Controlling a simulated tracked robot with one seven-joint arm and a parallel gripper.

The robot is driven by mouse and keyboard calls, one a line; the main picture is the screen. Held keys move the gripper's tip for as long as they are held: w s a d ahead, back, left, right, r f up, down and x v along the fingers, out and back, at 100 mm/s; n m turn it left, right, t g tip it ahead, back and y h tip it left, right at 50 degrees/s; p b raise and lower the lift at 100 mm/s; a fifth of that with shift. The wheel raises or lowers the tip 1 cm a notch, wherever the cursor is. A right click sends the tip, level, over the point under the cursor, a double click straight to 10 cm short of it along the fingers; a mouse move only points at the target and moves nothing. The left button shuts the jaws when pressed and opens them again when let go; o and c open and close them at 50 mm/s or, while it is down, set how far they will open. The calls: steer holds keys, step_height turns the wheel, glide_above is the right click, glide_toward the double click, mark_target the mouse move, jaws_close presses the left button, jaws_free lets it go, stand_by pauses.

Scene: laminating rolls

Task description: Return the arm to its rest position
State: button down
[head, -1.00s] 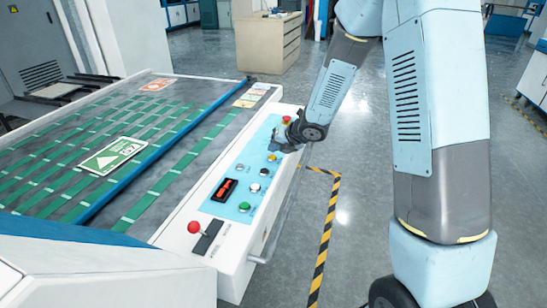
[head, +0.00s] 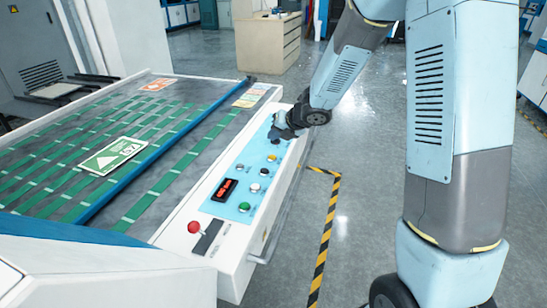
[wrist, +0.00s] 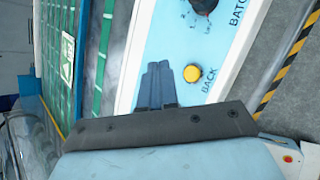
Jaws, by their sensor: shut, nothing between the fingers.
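My gripper (head: 275,132) is over the far part of the machine's light-blue control panel (head: 231,207) in the head view, partly hidden by my wrist. In the wrist view the two fingers of my gripper (wrist: 157,68) are together with nothing between them. They point along the panel (wrist: 160,45). A yellow button (wrist: 192,73) marked BACK lies just right of the fingertips, and a dark knob (wrist: 204,5) marked BATCH is beyond it. I cannot tell how far above the panel the fingers are.
The green-striped belt bed (head: 60,165) with a blue bar (head: 150,160) lies to the left. Black-yellow floor tape (head: 326,235) and open floor are at right.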

steer(key=shift+r, duration=0.1)
steer(key=shift+d+r, duration=0.15)
steer(key=s+d+r+m+t+h, duration=0.2)
steer(key=s+d+r+m+h, duration=0.2)
steer(key=d+r+m, duration=0.45)
steer(key=s+d+r+m+t+h, duration=0.1)
steer(key=s+d+r+m+h, duration=0.25)
steer(key=d+r+m, duration=0.5)
steer(key=s+d+r+m+g, duration=0.1)
steer(key=s+m+g, duration=0.1)
steer(key=s+m, duration=0.7)
steer(key=s+d+r+m+g, duration=0.1)
steer(key=s+d+r+m, duration=0.1)
steer(key=s+m, duration=0.8)
steer(key=s+y, duration=0.1)
steer(key=s, duration=0.6)
steer(key=shift+d+g, duration=0.2)
steer(key=shift+g, duration=0.2)
